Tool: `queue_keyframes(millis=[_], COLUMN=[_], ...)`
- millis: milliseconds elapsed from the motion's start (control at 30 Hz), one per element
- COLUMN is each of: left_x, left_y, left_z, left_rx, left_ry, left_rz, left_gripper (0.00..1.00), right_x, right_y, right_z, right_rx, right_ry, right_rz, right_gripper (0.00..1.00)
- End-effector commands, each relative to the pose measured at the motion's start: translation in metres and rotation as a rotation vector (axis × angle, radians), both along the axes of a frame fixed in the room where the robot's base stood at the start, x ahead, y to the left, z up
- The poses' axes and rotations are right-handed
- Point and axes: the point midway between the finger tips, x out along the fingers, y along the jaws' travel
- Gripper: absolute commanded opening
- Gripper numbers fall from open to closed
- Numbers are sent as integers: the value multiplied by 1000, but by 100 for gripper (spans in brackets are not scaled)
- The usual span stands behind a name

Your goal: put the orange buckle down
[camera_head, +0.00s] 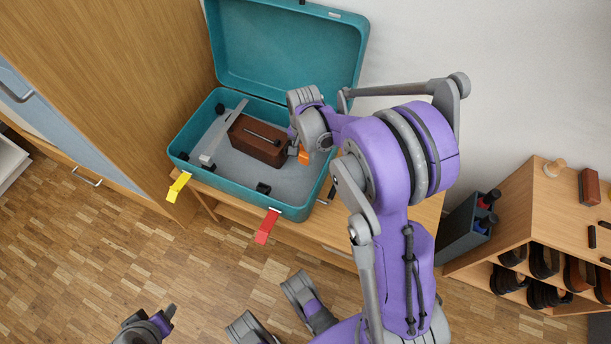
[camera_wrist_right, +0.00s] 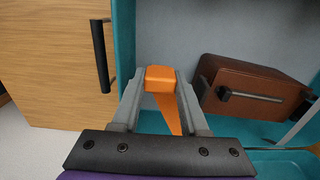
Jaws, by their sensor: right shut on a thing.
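The orange buckle (camera_head: 304,157) shows small beside my right gripper (camera_head: 298,147), over the right part of the open teal suitcase (camera_head: 236,191). In the right wrist view, the orange buckle (camera_wrist_right: 160,78) sits between the two grey fingers of my right gripper (camera_wrist_right: 160,88), which is shut on it. An orange strap-like part runs from it toward the palm. I cannot tell whether the buckle touches the suitcase. A grey and purple end of my left arm, with the left gripper (camera_head: 165,317), shows at the bottom left; its finger state is unclear.
A brown box (camera_head: 254,146) with a dark handle and a grey bar (camera_head: 221,134) lie inside the suitcase. A yellow tab (camera_head: 178,187) and a red tab (camera_head: 267,226) hang at its front edge. A wooden cabinet (camera_head: 120,80) stands left, a shoe shelf (camera_head: 535,215) right.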

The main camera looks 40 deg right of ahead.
Motion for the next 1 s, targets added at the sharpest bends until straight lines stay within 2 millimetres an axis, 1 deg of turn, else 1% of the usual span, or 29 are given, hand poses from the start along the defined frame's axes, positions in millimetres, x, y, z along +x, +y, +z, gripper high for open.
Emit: queue_keyframes(millis=[33, 100, 200, 467, 633, 700, 900, 1000], left_x=[0, 1, 1, 2, 2, 2, 2, 3], left_y=[0, 0, 0, 0, 0, 0, 0, 0], left_z=[-5, -10, -15, -21, -30, -31, -29, -33], left_rx=[0, 0, 0, 0, 0, 0, 0, 0], left_ry=[2, 4, 5, 7, 10, 11, 10, 11], left_rz=[0, 0, 0, 0, 0, 0, 0, 0], left_gripper=[50, 50, 50, 50, 50, 50, 50, 50], right_x=[1, 1, 0, 0, 1, 0, 0, 0], right_y=[0, 0, 0, 0, 0, 0, 0, 0], right_z=[-12, -27, -44, -65, -90, -93, -92, -95], right_rx=[0, 0, 0, 0, 0, 0, 0, 0], right_ry=[1, 1, 1, 0, 0, 0, 0, 0], right_rz=[0, 0, 0, 0, 0, 0, 0, 0], right_gripper=[0, 0, 0, 0, 0, 0, 0, 0])
